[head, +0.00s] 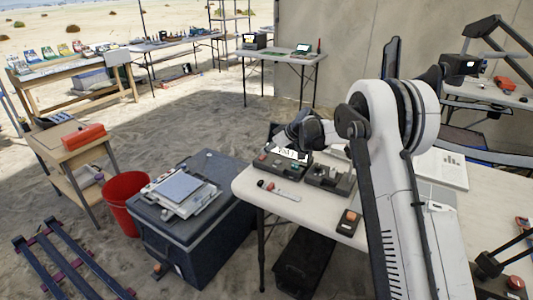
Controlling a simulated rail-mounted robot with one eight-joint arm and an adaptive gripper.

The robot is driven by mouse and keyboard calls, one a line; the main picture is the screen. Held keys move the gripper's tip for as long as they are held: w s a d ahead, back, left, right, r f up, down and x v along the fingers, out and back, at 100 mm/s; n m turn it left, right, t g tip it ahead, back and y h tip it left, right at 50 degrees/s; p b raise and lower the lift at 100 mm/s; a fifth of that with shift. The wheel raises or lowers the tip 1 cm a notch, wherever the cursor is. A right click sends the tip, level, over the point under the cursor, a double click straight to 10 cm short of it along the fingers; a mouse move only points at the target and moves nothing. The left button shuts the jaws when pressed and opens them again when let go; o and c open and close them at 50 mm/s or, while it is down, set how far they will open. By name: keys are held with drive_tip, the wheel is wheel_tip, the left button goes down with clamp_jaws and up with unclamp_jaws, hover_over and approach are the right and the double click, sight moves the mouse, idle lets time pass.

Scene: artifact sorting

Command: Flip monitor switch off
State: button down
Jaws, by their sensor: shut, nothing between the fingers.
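A small dark monitor unit (270,165) with a lit white screen stands on the near white table, with small coloured controls on its front. My gripper (284,136) is at the monitor's upper part, in front of the screen, and covers some of it. It is shut with nothing seen in it. The fingertips are small and dark here, and I cannot tell whether they touch the monitor. A small dark switch box (349,222) with an orange-red top lies nearer on the table. I cannot make out the position of any switch.
A flat pale tool (284,194) lies in front. A dark case (190,228) with a scale (180,190) and a red bucket (126,193) stand on the sand at left.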

wheel_tip(320, 180, up, 2)
drive_tip(key=shift+s+a+r+p, duration=0.1)
drive_tip(key=shift+s+r+p, duration=0.05)
drive_tip(key=shift+p, duration=0.15)
drive_tip(key=s+p+v, duration=0.1)
drive_tip(key=v, duration=0.8)
drive_tip(key=shift+s+r, duration=0.2)
drive_tip(key=shift+s+r, duration=0.1)
drive_tip(key=s+d+r+m+h, duration=0.15)
drive_tip(key=s+r, duration=0.25)
drive_tip(key=s, duration=0.4)
drive_tip(key=s+d+r+m+t+h, duration=0.1)
drive_tip(key=s+d+r+m, duration=0.1)
drive_tip(key=s+r, duration=0.5)
drive_tip(key=s+d+r+m+h, duration=0.1)
drive_tip(key=s+r+m, duration=0.1)
drive_tip(key=s, duration=0.8)
drive_tip(key=s+d+f+m+h, duration=0.2)
drive_tip(key=s+d, duration=0.1)
drive_tip(key=s, duration=0.9)
drive_tip(key=s+d+f+m+t+h, duration=0.1)
drive_tip(key=s+d+f+m+h, duration=0.1)
drive_tip(key=s, duration=1.1)
drive_tip(key=shift+d+f+m, duration=0.65)
drive_tip(key=shift+f+m, duration=0.1)
